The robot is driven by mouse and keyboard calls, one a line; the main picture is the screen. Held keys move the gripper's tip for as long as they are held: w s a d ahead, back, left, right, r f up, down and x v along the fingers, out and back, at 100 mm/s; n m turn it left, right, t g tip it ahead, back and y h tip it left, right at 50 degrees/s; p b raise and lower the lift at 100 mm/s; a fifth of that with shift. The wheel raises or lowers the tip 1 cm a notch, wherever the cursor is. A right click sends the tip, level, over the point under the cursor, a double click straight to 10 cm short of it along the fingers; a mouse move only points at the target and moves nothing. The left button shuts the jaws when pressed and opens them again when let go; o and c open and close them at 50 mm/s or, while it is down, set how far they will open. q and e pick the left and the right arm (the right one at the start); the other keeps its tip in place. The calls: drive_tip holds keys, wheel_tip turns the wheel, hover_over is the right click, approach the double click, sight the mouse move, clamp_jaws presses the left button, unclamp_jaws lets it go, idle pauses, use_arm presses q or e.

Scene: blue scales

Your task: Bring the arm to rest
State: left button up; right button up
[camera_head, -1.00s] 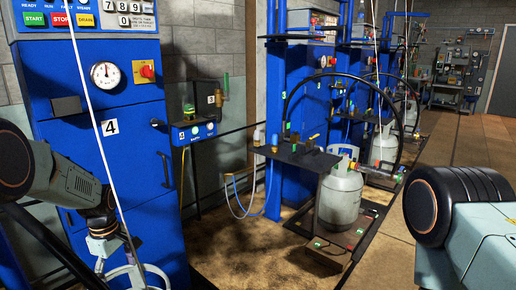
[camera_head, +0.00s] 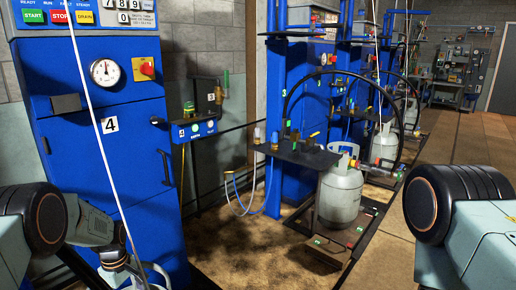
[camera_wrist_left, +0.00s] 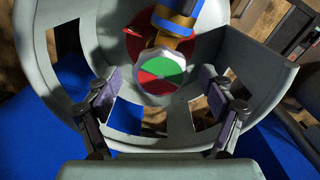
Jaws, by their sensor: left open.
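My left arm (camera_head: 90,222) comes in at the lower left of the head view, in front of the blue cabinet. Its end is cut off at the bottom edge, beside a pale curved piece, and its fingers cannot be made out there. In the left wrist view my left gripper (camera_wrist_left: 161,88) is open, with its two dark fingers apart. Beyond and between them is a round red and green valve knob (camera_wrist_left: 160,73) on a brass fitting. A grey cylinder collar (camera_wrist_left: 75,125) surrounds it. Whether the fingers touch anything is unclear. My right gripper is not seen.
The blue cabinet (camera_head: 115,170) marked 4 has a gauge, buttons and a door handle. A grey gas cylinder (camera_head: 340,197) stands on a low dark platform by a small shelf (camera_head: 300,153). Bare floor (camera_head: 225,250) lies between cabinet and platform.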

use_arm(q)
drive_tip(key=shift+s+r+m, duration=0.15)
drive_tip(key=shift+m, duration=2.25)
drive_tip(key=shift+m+b, duration=0.3)
drive_tip(key=shift+m, duration=0.9)
drive_tip(key=m, duration=0.3)
drive_tip(key=m+b, duration=0.1)
drive_tip(key=m, duration=0.4)
drive_tip(key=shift+a, duration=0.1)
drive_tip(key=shift+m+b, duration=0.35)
drive_tip(key=shift+m, duration=2.15)
drive_tip(key=shift+a+r, duration=0.1)
